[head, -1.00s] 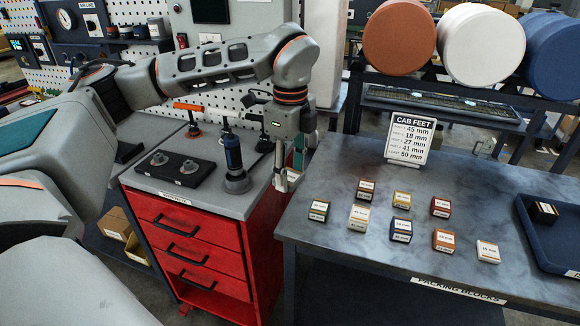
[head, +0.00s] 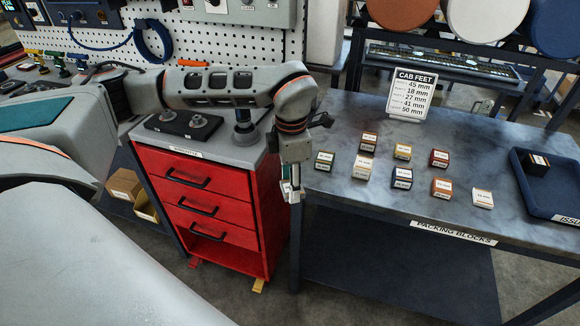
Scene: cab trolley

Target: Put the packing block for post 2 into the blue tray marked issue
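The blue tray (head: 536,204), with a label starting "ISSU", sits at the right of the grey table and is cut by the picture edge. A dark block with a white label (head: 537,160) lies in it. My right gripper is out of view.
A "CAB FEET" sign (head: 411,94) at the table's back lists 45, 18, 27, 41 and 50 mm; its row names are hardly legible. A red drawer cabinet (head: 205,190) stands left of the table. The table front is clear.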

